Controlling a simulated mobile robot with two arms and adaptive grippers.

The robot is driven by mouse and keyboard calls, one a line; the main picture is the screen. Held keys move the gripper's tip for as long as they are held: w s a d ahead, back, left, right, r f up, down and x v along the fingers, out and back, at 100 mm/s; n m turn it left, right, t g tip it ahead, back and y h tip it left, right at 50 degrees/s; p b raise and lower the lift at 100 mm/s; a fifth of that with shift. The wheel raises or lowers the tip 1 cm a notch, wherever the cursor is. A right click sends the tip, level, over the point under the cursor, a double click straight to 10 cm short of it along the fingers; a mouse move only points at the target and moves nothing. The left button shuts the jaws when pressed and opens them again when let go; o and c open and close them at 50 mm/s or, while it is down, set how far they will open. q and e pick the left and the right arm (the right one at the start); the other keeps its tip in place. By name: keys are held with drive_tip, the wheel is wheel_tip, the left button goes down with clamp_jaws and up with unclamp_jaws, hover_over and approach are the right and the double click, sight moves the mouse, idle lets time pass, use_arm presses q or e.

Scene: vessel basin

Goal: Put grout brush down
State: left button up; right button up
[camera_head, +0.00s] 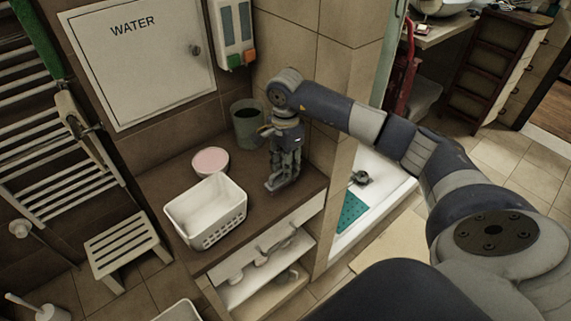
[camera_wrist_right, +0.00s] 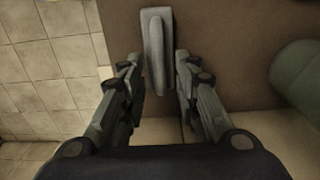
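The grout brush, a narrow grey block (camera_wrist_right: 157,40), lies on the brown countertop (camera_wrist_right: 220,60) in the right wrist view. My right gripper points down over the counter's right part. In the right wrist view its two fingers (camera_wrist_right: 159,68) stand apart on either side of the brush's near end, with narrow gaps visible, so it looks open. My left gripper is not in view.
A white basket (camera_head: 205,212) stands left of my right gripper. A pink-topped round tub (camera_head: 210,161) and a grey-green bin (camera_head: 247,124) stand behind. The wall and a dispenser (camera_head: 234,35) are close at the back. Some counter between basket and gripper is clear.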

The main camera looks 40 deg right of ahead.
drive_tip(key=shift+r, duration=0.1)
drive_tip(key=shift+r, duration=0.2)
wheel_tip(320, 180, up, 12)
drive_tip(key=b, duration=0.2)
drive_tip(key=shift+f+b, duration=0.15)
drive_tip(key=shift+b, duration=0.2)
drive_tip(key=shift+s, duration=0.1)
